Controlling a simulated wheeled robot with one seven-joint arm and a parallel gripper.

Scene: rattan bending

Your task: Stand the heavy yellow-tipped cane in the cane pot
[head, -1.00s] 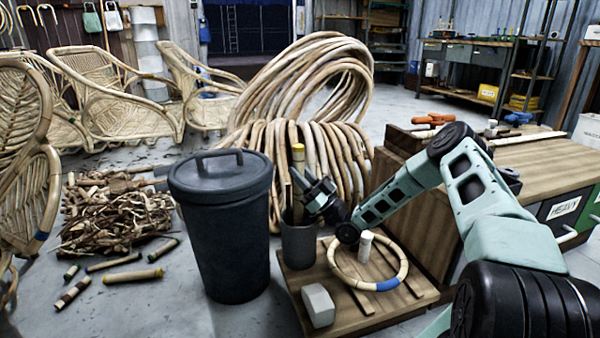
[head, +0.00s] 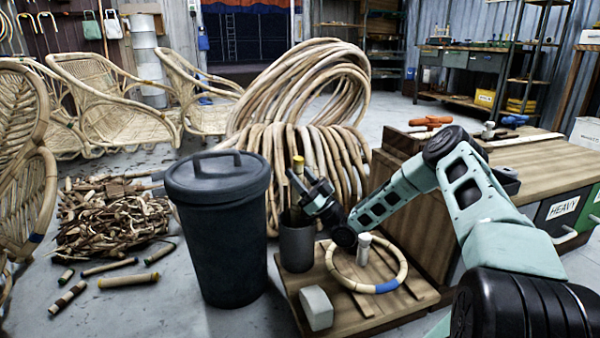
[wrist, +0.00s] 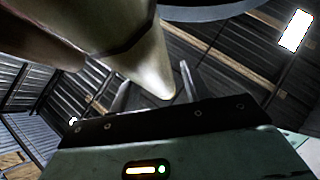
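In the wrist view, a pale cane end with a dark band (wrist: 145,55) fills the upper left. The two fingers (wrist: 155,93) stand apart on either side of it, with a gap showing; my gripper looks open.
The pot stands on a wooden board (head: 350,312) with a cane ring (head: 345,283), a white peg (head: 364,248) and a grey block (head: 317,307). A dark lidded bin (head: 225,240) is close on the left. Large cane coils (head: 320,150) are behind.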

